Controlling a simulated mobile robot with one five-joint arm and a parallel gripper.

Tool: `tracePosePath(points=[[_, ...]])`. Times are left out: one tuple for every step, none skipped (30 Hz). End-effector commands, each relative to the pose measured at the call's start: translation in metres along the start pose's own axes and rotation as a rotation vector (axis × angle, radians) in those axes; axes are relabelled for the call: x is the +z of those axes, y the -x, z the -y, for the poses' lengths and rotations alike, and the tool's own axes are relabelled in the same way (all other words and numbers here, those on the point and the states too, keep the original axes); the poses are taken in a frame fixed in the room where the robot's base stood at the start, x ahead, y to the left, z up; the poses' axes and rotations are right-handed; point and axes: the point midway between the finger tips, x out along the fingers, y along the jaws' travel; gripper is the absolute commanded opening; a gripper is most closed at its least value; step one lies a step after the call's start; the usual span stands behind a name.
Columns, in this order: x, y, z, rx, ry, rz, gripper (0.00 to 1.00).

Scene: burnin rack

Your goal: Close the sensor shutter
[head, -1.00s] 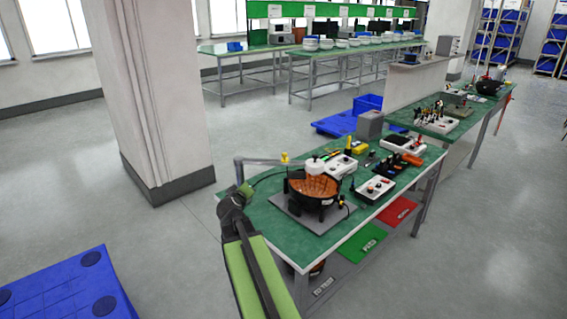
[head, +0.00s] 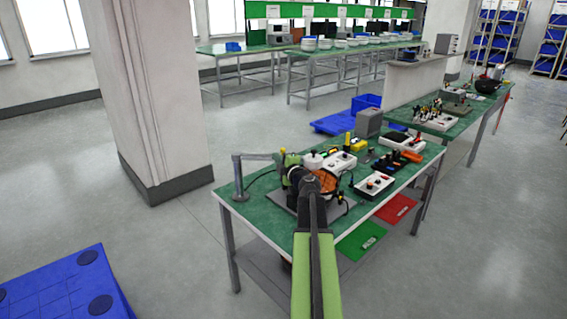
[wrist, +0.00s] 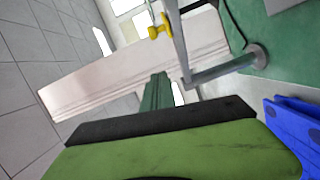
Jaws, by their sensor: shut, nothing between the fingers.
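A grey post with a sideways arm (head: 258,156) stands at the left end of the near green bench. A small yellow piece (head: 283,151) sits at the arm's end. It also shows in the wrist view (wrist: 158,27), at the top. I cannot tell for sure whether this is the shutter or whether it is open. A white cylinder (head: 312,160) stands just right of it, above a dark round pan with orange contents (head: 328,182). My gripper (head: 291,164) is shut and empty, close beside the yellow piece. Whether they touch is unclear. My arm hides much of the pan.
The near bench (head: 262,208) also carries a white control box (head: 374,186), a white unit (head: 341,161) and tools to the right. A large pillar (head: 160,100) stands at left. A blue pallet (head: 68,285) lies on the floor at lower left. The floor between is clear.

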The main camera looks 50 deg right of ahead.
Motion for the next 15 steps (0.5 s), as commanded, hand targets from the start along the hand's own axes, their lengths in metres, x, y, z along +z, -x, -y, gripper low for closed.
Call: tracePosePath(points=[[0.001, -0.015, 0.0, 0.0, 0.0, -0.002, 0.0], [0.001, -0.022, 0.0, 0.0, 0.0, -0.002, 0.0], [0.002, -0.03, 0.0, 0.0, 0.0, -0.001, 0.0], [0.002, -0.037, 0.0, 0.0, 0.0, -0.001, 0.0], [0.002, -0.043, 0.0, 0.0, 0.0, -0.001, 0.0], [0.008, -0.044, 0.001, 0.0, 0.0, 0.002, 0.0], [0.015, -0.044, 0.001, 0.001, 0.0, 0.003, 0.0], [0.02, -0.045, 0.001, 0.001, -0.001, 0.003, 0.0], [0.025, -0.046, 0.001, 0.001, -0.001, 0.002, 0.0], [0.028, -0.047, 0.001, 0.001, -0.001, 0.002, 0.0], [0.031, -0.047, 0.001, 0.001, -0.001, 0.002, 0.0], [0.034, -0.048, 0.001, 0.001, -0.001, 0.002, 0.0], [0.036, -0.048, 0.0, 0.001, -0.001, 0.002, 0.0], [0.037, -0.048, 0.0, 0.001, -0.001, 0.002, 0.0], [0.039, -0.048, 0.0, 0.001, -0.001, 0.001, 0.0]])
